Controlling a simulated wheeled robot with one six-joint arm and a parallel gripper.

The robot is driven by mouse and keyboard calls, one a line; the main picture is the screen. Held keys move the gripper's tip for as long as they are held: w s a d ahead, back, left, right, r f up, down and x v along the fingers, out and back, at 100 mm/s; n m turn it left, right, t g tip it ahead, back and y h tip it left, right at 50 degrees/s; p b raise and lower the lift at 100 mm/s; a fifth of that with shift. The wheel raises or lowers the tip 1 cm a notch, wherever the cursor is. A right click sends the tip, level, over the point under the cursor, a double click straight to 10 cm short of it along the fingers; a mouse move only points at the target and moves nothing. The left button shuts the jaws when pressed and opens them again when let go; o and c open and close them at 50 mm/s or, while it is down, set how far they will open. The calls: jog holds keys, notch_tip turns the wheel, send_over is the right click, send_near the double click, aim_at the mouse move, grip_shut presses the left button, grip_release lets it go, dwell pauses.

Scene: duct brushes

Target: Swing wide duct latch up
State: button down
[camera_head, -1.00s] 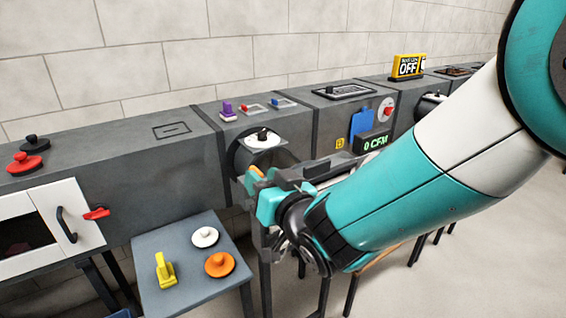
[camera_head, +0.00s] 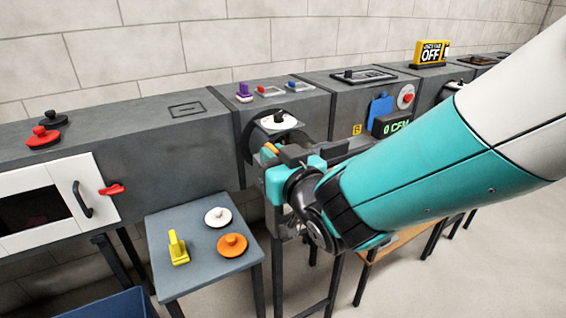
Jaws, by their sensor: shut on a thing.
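My gripper (camera_head: 275,165) is at the front of the middle duct section (camera_head: 290,105), just below its round port (camera_head: 280,125). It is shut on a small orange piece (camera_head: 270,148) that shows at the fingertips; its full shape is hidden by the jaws. I cannot tell whether this piece is the duct latch. My teal wrist and forearm hide the lower front of the duct to the right. A red latch (camera_head: 111,189) sticks out at the right edge of the white door (camera_head: 80,200) on the left duct, well away from my gripper.
A small grey table (camera_head: 190,270) at front left holds a white knobbed disc (camera_head: 217,217), an orange disc (camera_head: 232,245) and a yellow piece (camera_head: 178,248). A blue bin (camera_head: 115,305) stands at the bottom left. A black handle (camera_head: 82,200) is on the white door.

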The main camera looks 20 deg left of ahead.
jog(key=c, duration=1.2)
grip_release()
jog(key=shift+o, duration=0.2)
jog(key=b+v, duration=0.8)
jog(key=v, duration=0.9)
jog(key=shift+s, duration=0.25)
jog(key=shift+d, duration=0.1)
